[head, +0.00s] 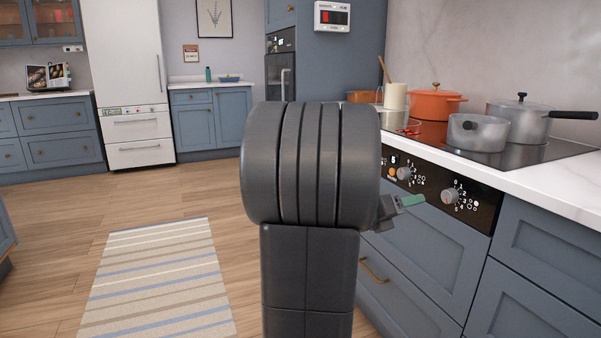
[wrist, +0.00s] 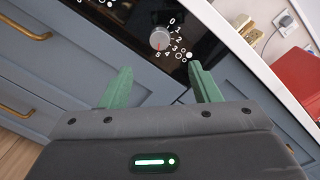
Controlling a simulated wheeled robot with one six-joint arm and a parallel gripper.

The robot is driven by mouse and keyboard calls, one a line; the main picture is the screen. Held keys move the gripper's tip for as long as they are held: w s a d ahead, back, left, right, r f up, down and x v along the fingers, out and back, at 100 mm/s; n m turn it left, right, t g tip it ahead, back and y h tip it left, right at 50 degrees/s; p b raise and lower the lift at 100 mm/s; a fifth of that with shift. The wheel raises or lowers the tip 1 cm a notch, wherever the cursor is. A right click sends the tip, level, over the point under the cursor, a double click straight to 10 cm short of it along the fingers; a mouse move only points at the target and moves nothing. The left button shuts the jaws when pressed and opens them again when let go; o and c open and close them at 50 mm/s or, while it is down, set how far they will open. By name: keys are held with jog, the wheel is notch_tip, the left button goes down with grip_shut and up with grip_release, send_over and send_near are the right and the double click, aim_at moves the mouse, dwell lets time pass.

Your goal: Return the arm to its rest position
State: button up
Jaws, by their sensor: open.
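My arm fills the middle of the head view, a dark grey rounded link above a column. My gripper (head: 412,200) shows only in part to the right of it, with a green fingertip in front of the stove's control panel. In the wrist view my gripper (wrist: 158,82) has its two green fingers spread apart with nothing between them. A stove knob (wrist: 160,38) with a number scale lies just beyond the fingertips. I cannot tell the exact gap between fingers and panel. The rest of my gripper is hidden behind my arm in the head view.
The counter (head: 560,184) with its hob and several pots, including an orange pot (head: 435,105), stands close on the right. Blue drawers (head: 405,290) lie below the panel. A striped rug (head: 160,285) and open wooden floor lie left. A white fridge (head: 127,75) stands behind.

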aim_at(446, 197)
jog(key=b+x, duration=0.3)
jog(key=x, duration=1)
jog(key=shift+w+d+f, duration=0.1)
jog(key=shift+d+f, duration=0.1)
jog(key=shift+d, duration=0.2)
jog(key=shift+a+r+n+p, duration=0.25)
jog(key=shift+r+n+p, duration=0.05)
jog(key=shift+n+p, duration=0.55)
jog(key=n+p, duration=0.3)
jog(key=shift+w+n, duration=0.1)
jog(key=shift+n, duration=0.25)
jog(key=n+p, duration=0.3)
jog(key=shift+n+g, duration=0.3)
jog(key=shift+n, duration=0.1)
jog(key=n+p, duration=0.4)
jog(key=n, duration=0.1)
jog(key=shift+f+n+p, duration=0.2)
jog(key=shift+n+p, duration=0.1)
jog(key=shift+n, duration=0.1)
jog(key=n+p, duration=0.2)
jog(key=n, duration=0.1)
jog(key=shift+f+g, duration=0.15)
jog(key=shift+g, duration=0.15)
jog(key=shift+n, duration=0.6)
jog(key=shift+f, duration=0.15)
